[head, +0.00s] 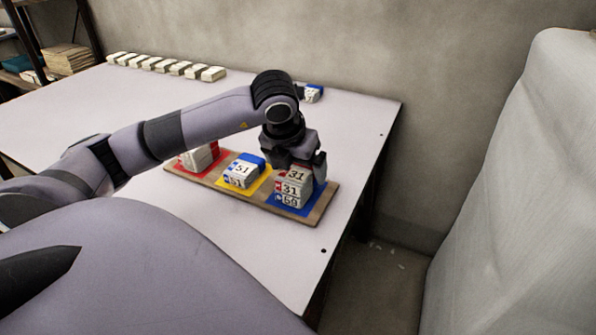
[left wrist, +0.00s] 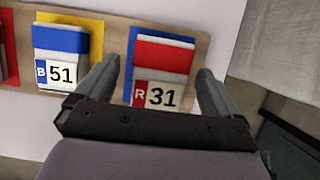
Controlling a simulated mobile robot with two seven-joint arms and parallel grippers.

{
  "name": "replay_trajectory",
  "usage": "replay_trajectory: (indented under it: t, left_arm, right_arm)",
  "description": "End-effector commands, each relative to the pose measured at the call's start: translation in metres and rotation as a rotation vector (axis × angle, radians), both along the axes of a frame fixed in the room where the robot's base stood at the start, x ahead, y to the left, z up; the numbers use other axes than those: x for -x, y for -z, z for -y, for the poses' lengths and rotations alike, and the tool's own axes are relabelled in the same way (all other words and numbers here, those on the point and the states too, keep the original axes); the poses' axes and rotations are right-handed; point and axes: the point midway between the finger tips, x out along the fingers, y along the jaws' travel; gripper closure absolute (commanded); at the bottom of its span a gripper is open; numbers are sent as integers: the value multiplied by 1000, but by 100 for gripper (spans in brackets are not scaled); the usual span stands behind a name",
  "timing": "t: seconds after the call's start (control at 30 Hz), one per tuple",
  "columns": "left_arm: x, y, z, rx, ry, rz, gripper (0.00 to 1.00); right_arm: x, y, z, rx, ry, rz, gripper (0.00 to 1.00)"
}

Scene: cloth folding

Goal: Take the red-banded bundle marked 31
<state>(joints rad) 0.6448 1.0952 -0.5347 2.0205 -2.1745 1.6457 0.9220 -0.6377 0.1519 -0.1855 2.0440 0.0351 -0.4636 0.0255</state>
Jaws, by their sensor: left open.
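The red-banded bundle marked 31 (left wrist: 163,56) is white, with a red band and an R 31 label. In the head view a bundle marked 31 (head: 296,175) tops the stack on the blue square, above another marked 31 (head: 291,189) and a blue-marked one (head: 290,201). My left gripper (head: 304,165) points down over this stack and is open. In the left wrist view its fingers (left wrist: 158,70) stand on either side of the top bundle; I cannot tell whether they touch it. My right gripper is not in view.
The wooden board (head: 323,206) also carries blue-banded bundles marked 51 (head: 242,171) on a yellow square. Bundles on the red square (head: 187,169) are partly behind my arm. A row of white bundles (head: 165,66) and one blue-marked bundle (head: 313,93) lie at the back of the table.

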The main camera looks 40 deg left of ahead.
Motion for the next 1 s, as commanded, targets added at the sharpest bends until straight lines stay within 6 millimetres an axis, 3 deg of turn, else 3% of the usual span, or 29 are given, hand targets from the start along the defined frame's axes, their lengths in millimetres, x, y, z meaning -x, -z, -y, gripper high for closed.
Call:
replay_trajectory:
  t: [0.3, 0.47, 0.5, 0.83, 1.0]
  left_arm:
    - [-3, 7, 0, 1, 3, 1, 4]
    - [-3, 7, 0, 1, 3, 1, 56]
    - [-3, 7, 0, 1, 2, 1, 61]
    - [-3, 3, 0, 1, 2, 2, 61]
    - [-3, -11, -1, 1, 2, 5, 61]
  right_arm:
    - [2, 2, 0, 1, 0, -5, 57]
    - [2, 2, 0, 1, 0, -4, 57]
    - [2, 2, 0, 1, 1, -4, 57]
    - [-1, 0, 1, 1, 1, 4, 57]
    - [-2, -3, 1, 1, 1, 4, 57]
